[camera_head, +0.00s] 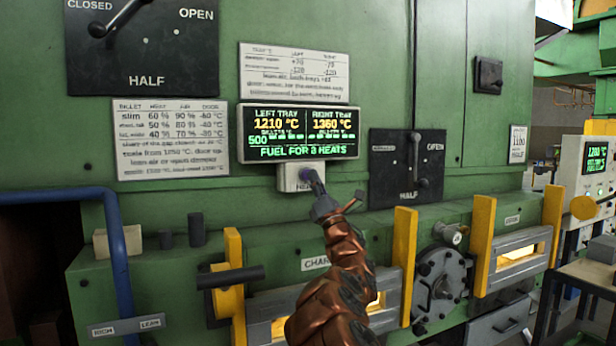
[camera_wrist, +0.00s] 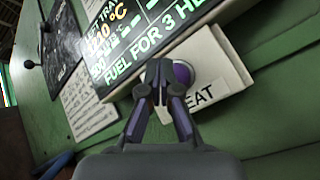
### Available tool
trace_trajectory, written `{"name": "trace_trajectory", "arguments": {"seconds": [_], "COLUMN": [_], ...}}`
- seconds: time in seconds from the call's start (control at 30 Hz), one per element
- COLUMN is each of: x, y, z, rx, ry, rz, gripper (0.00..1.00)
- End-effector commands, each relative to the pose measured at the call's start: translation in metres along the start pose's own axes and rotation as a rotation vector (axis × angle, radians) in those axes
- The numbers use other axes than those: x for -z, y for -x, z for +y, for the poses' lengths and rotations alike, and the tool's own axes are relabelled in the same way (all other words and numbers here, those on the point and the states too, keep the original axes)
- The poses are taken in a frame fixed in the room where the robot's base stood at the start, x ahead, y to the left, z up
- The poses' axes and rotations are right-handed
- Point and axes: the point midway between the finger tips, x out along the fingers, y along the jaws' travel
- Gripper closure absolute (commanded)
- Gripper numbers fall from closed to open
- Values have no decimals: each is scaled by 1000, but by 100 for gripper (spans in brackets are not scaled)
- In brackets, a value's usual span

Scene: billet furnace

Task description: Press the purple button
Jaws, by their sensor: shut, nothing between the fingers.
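The purple button (camera_wrist: 182,75) sits on a small white box (camera_head: 289,178) below the furnace display, with a label ending in "EAT" in the wrist view. In the head view the button (camera_head: 305,174) is mostly covered by my gripper. My gripper (camera_head: 314,178) is shut and empty, its fingertips at the button. In the wrist view my gripper (camera_wrist: 160,72) overlaps the left part of the button. I cannot tell whether the fingertips touch it.
The display (camera_head: 303,133) above reads 1210 °C left, 1360 °C right and "FUEL FOR 3 HEATS". A lever panel (camera_head: 380,188) is to the right of the box. Yellow posts (camera_head: 404,250) and a blue pipe (camera_head: 118,250) stand out below.

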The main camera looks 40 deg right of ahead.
Motion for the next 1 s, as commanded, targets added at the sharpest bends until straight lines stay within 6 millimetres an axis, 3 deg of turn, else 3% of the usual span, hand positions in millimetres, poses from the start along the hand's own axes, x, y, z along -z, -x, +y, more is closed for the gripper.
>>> {"name": "trace_trajectory", "arguments": {"seconds": [1.0], "x": [4], "y": [-6], "z": [-4], "rx": [0], "ry": [0], "rz": [0], "gripper": [100]}}
